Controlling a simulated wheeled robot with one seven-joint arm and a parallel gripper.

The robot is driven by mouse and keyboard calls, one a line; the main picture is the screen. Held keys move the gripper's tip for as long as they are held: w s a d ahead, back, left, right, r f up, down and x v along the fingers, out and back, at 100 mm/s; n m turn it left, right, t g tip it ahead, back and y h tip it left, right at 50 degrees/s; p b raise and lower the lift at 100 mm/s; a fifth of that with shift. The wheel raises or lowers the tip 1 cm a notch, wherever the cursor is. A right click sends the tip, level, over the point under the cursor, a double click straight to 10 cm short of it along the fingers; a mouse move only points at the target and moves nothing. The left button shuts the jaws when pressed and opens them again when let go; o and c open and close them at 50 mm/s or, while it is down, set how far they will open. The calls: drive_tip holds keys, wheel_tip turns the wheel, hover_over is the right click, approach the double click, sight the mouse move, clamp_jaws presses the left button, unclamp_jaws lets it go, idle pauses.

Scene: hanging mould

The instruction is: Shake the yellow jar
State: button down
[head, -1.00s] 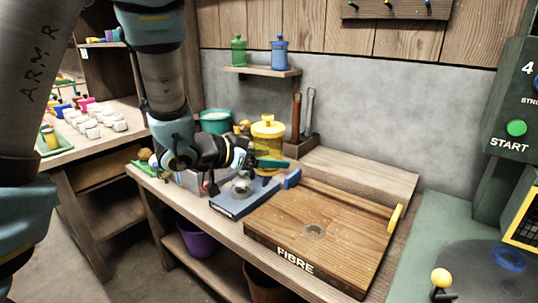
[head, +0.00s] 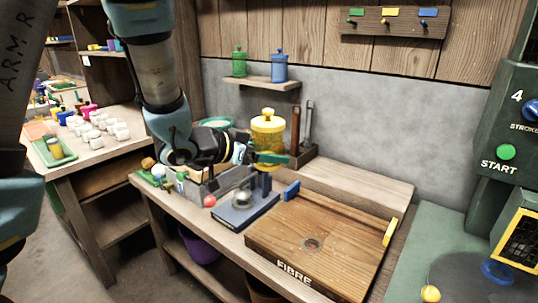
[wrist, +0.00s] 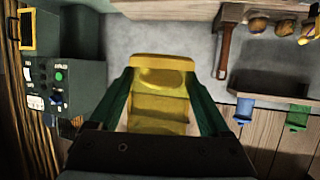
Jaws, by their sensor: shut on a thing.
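The yellow jar (head: 268,130) with a knobbed lid is upright above the back of the bench in the head view. My gripper (head: 272,158) reaches it from the left, with its green fingers shut around the jar's lower part. In the wrist view the yellow jar (wrist: 158,100) fills the space between the two green fingers (wrist: 160,108). The jar's underside is hidden.
A wooden board marked FIBRE (head: 330,235) and a blue-grey block (head: 245,212) lie in front. A wall shelf (head: 262,83) bears a green jar (head: 239,62) and a blue jar (head: 280,66). A green machine (head: 510,120) stands right.

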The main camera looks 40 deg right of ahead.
wheel_tip(320, 180, down, 7)
drive_tip(key=b, duration=0.6)
wheel_tip(320, 180, up, 7)
drive_tip(key=p, duration=0.6)
drive_tip(key=shift+r+p, duration=0.15)
drive_tip(key=shift+p, duration=0.25)
drive_tip(key=shift+f, duration=0.2)
wheel_tip(320, 180, down, 7)
drive_tip(key=b, duration=0.6)
